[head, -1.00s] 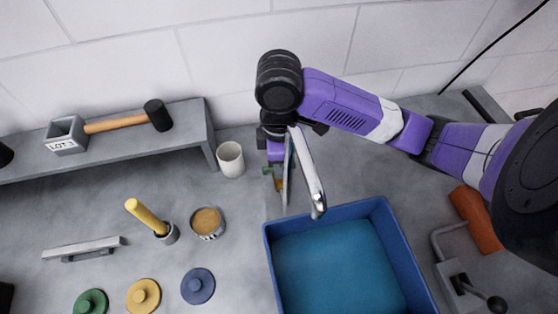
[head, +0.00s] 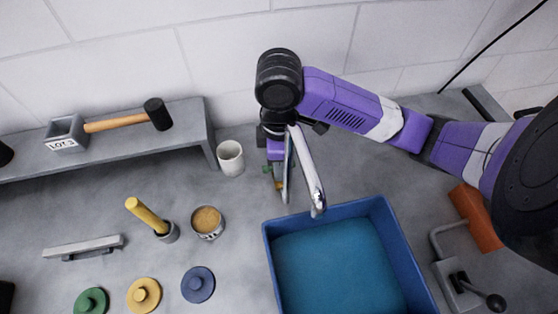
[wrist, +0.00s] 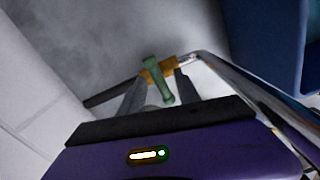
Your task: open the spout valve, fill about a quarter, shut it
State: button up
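A chrome spout (head: 308,170) slopes down over the back edge of a blue basin (head: 384,225). The basin's inside is an even blue. I cannot tell a liquid level, and no clear stream shows below the spout tip. In the wrist view, the valve has a brass body (wrist: 149,74) and a green handle (wrist: 160,88). My gripper (wrist: 161,77) is open, with one grey finger on each side of the handle and gaps beside it. In the head view, my gripper (head: 275,166) points down behind the spout, partly hidden by it.
A white cup (head: 230,158) stands left of my gripper. A grey shelf (head: 190,125) holds a mallet (head: 115,122). A tin (head: 207,222), a yellow-handled tool (head: 148,216) and coloured lids (head: 198,285) lie left of the basin. A lever (head: 477,290) stands at its right.

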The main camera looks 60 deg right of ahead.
jog(key=shift+r+p, duration=0.55)
jog(key=shift+r, duration=3.35)
